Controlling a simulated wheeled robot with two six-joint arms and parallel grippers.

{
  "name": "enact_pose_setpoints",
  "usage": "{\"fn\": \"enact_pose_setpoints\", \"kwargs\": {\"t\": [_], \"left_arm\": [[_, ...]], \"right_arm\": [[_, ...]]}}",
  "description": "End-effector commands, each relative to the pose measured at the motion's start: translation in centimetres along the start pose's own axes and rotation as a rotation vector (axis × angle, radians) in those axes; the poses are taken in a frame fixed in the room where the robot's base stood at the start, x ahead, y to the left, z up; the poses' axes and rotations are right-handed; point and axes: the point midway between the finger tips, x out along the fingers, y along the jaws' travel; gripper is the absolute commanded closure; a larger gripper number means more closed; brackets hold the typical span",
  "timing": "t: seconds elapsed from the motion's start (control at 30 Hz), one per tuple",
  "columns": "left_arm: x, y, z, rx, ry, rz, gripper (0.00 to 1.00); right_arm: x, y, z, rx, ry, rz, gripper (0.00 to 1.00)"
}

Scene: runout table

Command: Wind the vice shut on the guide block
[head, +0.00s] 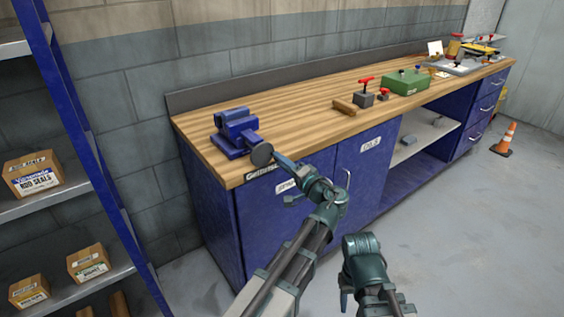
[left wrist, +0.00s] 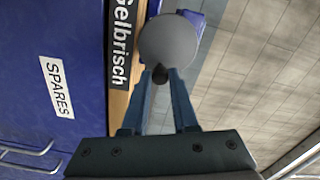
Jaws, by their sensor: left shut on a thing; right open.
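The blue vice (head: 236,128) stands on the near left corner of the wooden bench top. Its round grey handwheel (head: 262,155) faces out past the front edge and also shows in the left wrist view (left wrist: 168,40). My left gripper (head: 275,157) reaches the wheel from the right. In the left wrist view its fingers are closed on the small dark knob (left wrist: 160,74) of the wheel. I cannot make out the guide block in the vice jaws. My right arm is low in the head view, with its gripper out of sight.
The bench (head: 290,107) carries a wooden bar (head: 345,107), a grey block with a red handle (head: 363,98) and a green box (head: 405,82) further right. A blue shelf rack with boxes stands at left. An orange cone (head: 506,140) stands on the floor at right.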

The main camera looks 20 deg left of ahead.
Motion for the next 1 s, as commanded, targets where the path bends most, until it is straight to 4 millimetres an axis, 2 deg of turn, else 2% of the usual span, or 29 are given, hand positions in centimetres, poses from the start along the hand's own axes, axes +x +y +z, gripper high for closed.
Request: {"fn": "enact_pose_setpoints", "kwargs": {"t": [0.13, 0.47, 0.77, 1.0], "left_arm": [[0.01, 0.33, 0.21, 0.096, -0.001, 0.000, 1.00], [0.01, 0.39, 0.27, 0.125, -0.001, 0.001, 1.00], [0.01, 0.99, 0.82, 0.389, -0.001, 0.000, 1.00], [0.01, 0.96, 0.81, 0.406, -0.002, 0.001, 1.00]], "right_arm": [[0.36, -0.03, -0.02, 0.000, 0.000, 0.000, 0.50], [0.43, -0.04, -0.03, 0.000, 0.000, 0.000, 0.50], [1.17, -0.11, -0.07, 0.000, 0.000, 0.000, 0.50], [1.13, -0.11, -0.07, 0.000, 0.000, 0.000, 0.50]]}}
